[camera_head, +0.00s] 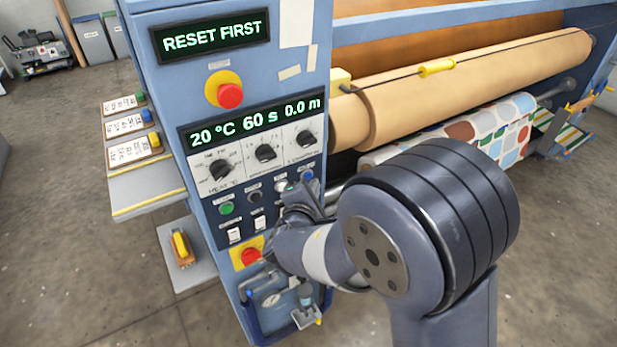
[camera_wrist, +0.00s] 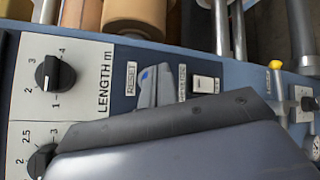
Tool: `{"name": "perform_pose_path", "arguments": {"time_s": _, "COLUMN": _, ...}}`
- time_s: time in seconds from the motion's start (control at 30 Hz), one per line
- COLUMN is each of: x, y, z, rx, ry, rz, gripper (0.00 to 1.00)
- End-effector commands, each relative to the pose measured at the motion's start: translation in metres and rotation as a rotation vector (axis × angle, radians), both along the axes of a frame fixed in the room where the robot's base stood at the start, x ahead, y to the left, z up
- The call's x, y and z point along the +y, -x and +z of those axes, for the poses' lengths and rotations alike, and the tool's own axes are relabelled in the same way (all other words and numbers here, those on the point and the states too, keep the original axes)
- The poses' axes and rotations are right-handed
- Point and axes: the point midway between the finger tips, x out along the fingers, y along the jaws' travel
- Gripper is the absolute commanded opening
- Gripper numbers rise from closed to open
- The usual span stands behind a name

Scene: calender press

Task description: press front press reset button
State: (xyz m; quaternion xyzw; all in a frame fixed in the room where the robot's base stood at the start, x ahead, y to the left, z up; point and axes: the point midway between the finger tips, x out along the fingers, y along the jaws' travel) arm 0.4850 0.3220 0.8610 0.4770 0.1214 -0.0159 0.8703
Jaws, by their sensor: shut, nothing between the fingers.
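The front press panel (camera_head: 185,115) is blue, and its upper display (camera_head: 211,38) reads "RESET FIRST". The blue reset button (camera_head: 307,175) is at the right end of the small button row, below the right dial. In the wrist view a bit of the blue reset button (camera_wrist: 143,76) shows beside the "RESET" label, mostly hidden behind my fingers. My gripper (camera_wrist: 152,82) is shut and empty, its tips right over the button. I cannot tell whether they touch it. In the head view my gripper (camera_head: 300,190) is at the panel's lower right, partly hidden by my wrist.
A red stop button (camera_head: 231,95) is high on the panel, another (camera_head: 250,256) low. A green button (camera_head: 227,209) and white switches (camera_head: 234,235) are left of my gripper. Three dials, including the length dial (camera_wrist: 55,73), are close by. Rollers (camera_head: 465,85) lie to the right.

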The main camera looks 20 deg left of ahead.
Motion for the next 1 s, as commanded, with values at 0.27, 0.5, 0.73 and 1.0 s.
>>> {"name": "perform_pose_path", "arguments": {"time_s": 0.27, "x": 0.0048, "y": -0.0045, "z": -0.0001, "rx": 0.000, "ry": -0.001, "rz": -0.001, "gripper": 0.00}}
{"name": "perform_pose_path", "arguments": {"time_s": 0.5, "x": 0.0049, "y": -0.0044, "z": 0.0000, "rx": 0.000, "ry": 0.000, "rz": 0.000, "gripper": 0.00}}
{"name": "perform_pose_path", "arguments": {"time_s": 0.73, "x": 0.0064, "y": -0.0056, "z": -0.0003, "rx": 0.000, "ry": -0.001, "rz": 0.000, "gripper": 0.00}}
{"name": "perform_pose_path", "arguments": {"time_s": 1.0, "x": 0.0089, "y": -0.0077, "z": -0.0006, "rx": 0.000, "ry": 0.000, "rz": 0.000, "gripper": 0.00}}
